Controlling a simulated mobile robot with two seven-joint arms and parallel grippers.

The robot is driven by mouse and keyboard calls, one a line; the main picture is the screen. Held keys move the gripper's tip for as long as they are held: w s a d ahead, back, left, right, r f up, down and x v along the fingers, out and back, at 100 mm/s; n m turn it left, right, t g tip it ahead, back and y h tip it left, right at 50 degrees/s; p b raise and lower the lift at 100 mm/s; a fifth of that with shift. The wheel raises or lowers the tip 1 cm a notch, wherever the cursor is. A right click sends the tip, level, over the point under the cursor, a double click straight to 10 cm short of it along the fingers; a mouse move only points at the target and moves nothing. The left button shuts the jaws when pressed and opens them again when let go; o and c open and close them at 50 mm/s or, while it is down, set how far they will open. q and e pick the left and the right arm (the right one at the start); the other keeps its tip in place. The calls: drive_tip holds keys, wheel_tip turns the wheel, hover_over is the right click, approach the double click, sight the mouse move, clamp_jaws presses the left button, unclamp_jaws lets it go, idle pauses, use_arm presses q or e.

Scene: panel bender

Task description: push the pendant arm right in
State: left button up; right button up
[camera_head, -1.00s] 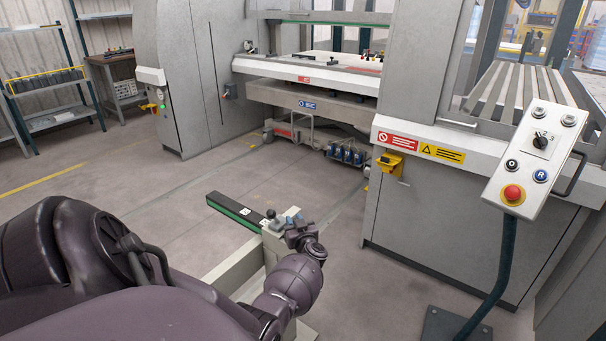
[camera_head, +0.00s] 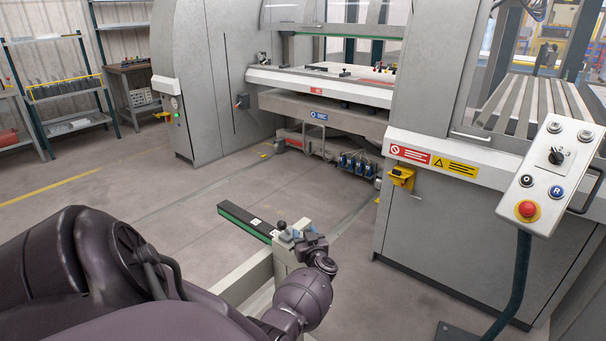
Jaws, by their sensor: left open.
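The control pendant (camera_head: 551,170) is a pale sloping box with a black selector, small buttons and a red stop button. It stands at the right on a curved dark arm (camera_head: 517,283), whose foot is at the bottom edge. My left gripper (camera_head: 299,238) is in the lower middle, small and partly hidden by its own wrist. It is open and well to the left of the pendant. It is close to the near end of a black and green bar (camera_head: 243,221) on a beige frame (camera_head: 245,280); I cannot tell whether they touch. My right gripper is out of view.
The panel bender's grey right cabinet (camera_head: 440,230) stands behind the pendant, with a yellow bracket (camera_head: 402,176) on its front. The machine table (camera_head: 330,84) is at the back. Shelves (camera_head: 65,90) stand at the far left. The floor (camera_head: 130,185) at left is clear.

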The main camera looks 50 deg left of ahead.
use_arm(q)
drive_tip(key=p+v, duration=0.2)
drive_tip(key=v, duration=0.8)
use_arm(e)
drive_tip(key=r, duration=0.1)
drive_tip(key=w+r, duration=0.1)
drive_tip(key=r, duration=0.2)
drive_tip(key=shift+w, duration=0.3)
use_arm(q)
drive_tip(key=shift+s+r, duration=0.1)
drive_tip(key=shift+r, duration=0.05)
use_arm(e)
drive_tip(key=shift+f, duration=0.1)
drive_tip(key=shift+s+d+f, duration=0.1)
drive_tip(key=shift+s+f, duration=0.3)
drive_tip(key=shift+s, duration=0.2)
